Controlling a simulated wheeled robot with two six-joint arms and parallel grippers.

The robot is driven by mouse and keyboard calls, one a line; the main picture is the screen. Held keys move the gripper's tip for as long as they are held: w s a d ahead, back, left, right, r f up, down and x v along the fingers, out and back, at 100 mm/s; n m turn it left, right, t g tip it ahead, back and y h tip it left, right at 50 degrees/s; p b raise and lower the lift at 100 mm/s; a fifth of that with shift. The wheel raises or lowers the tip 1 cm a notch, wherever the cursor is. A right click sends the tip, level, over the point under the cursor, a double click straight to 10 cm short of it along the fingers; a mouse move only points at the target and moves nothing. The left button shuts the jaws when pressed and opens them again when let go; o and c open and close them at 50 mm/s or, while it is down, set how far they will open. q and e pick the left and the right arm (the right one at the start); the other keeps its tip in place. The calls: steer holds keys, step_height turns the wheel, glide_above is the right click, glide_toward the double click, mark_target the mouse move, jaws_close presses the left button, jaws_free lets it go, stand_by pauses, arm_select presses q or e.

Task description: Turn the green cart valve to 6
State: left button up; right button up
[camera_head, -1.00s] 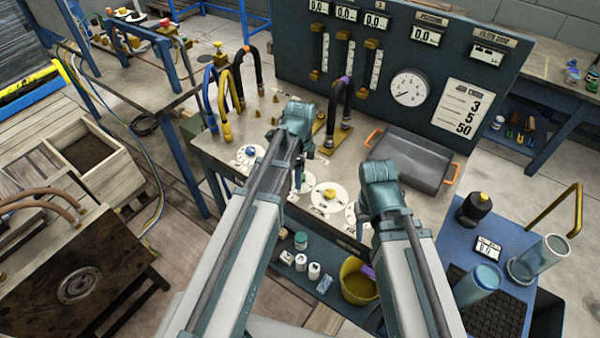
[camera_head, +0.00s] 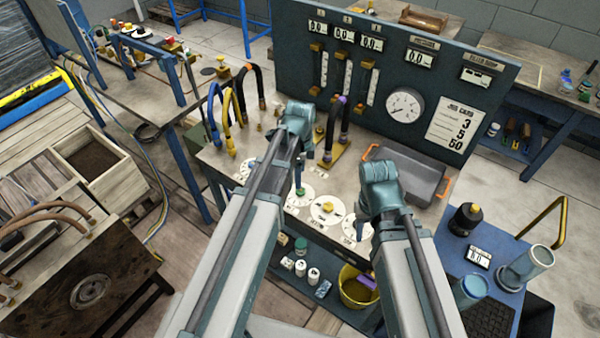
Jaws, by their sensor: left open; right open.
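The green valve (camera_head: 300,191) is a small green knob on a white round dial (camera_head: 296,201) at the front of the cart's worktop. The dial's numbers and the knob's pointing direction are too small to read. My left gripper (camera_head: 299,172) hangs below its teal wrist, pointing down, its tips just above or at the green knob. Contact cannot be told, and my wrist and arm hide much of it. My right gripper (camera_head: 371,216) is mostly hidden by its own wrist, near the right-hand dial (camera_head: 356,228).
A yellow-knobbed dial (camera_head: 328,209) lies just right of the green one. A dial (camera_head: 245,170) at left is partly behind my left arm. Hoses (camera_head: 228,105), a dark instrument panel (camera_head: 450,70) and a grey tray (camera_head: 420,170) stand behind. A blue side table (camera_head: 455,235) is at right.

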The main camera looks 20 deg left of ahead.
arm_select(q)
step_height(320, 180, up, 7)
steer(key=p, duration=0.5)
steer(key=shift+p, duration=0.35)
steer(key=shift+f, duration=0.1)
steer(key=s+d+f+n+b, duration=0.1)
steer(key=s+d+n, duration=0.4)
steer(key=s+n, duration=0.1)
steer(key=s+d+f+n+y+b, duration=0.1)
steer(key=s+d+n, duration=0.4)
steer(key=s+n, duration=0.2)
steer(key=shift+s+d+f+b, duration=0.15)
steer(key=shift+s+f+b, duration=0.2)
steer(key=shift+s, duration=0.65)
steer(key=shift+d, duration=0.1)
